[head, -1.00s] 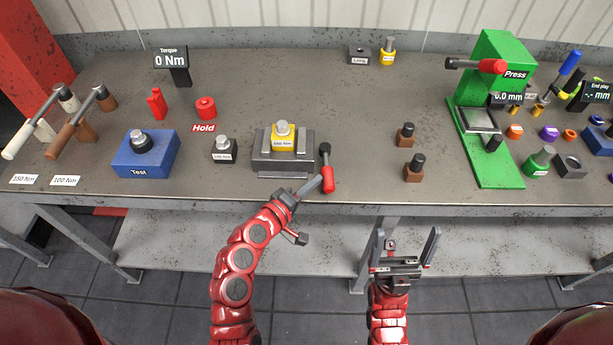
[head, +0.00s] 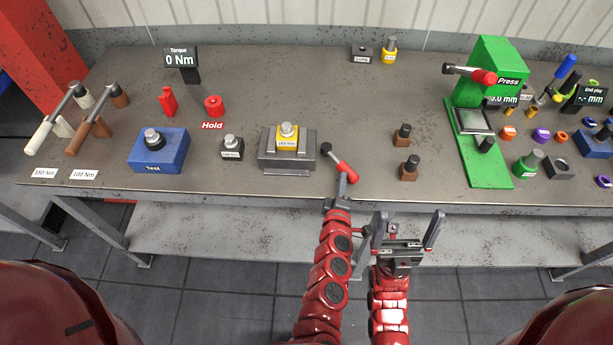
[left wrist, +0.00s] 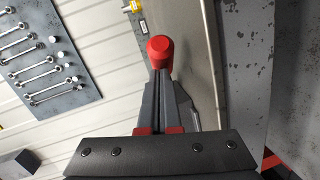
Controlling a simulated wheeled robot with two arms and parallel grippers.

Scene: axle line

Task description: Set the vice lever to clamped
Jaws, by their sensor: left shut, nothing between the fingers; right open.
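The vice (head: 268,160) is a grey block on the bench holding a yellow block (head: 287,143). Its lever (head: 344,170) is at its right side, with a black pivot end and a red grip pointing down and right, toward the bench front. My left gripper (head: 342,186) is shut and empty, its fingertips at the front end of the red grip, seemingly touching it. The left wrist view shows the red grip end (left wrist: 160,48) just beyond the shut fingers (left wrist: 163,95). My right gripper (head: 405,238) is open and empty, in front of the bench edge.
A blue Test block (head: 175,155) and a small black block (head: 231,154) stand left of the vice. Two brown holders with black pegs (head: 408,172) stand to the right, before the green press (head: 490,178). The bench between lever and holders is clear.

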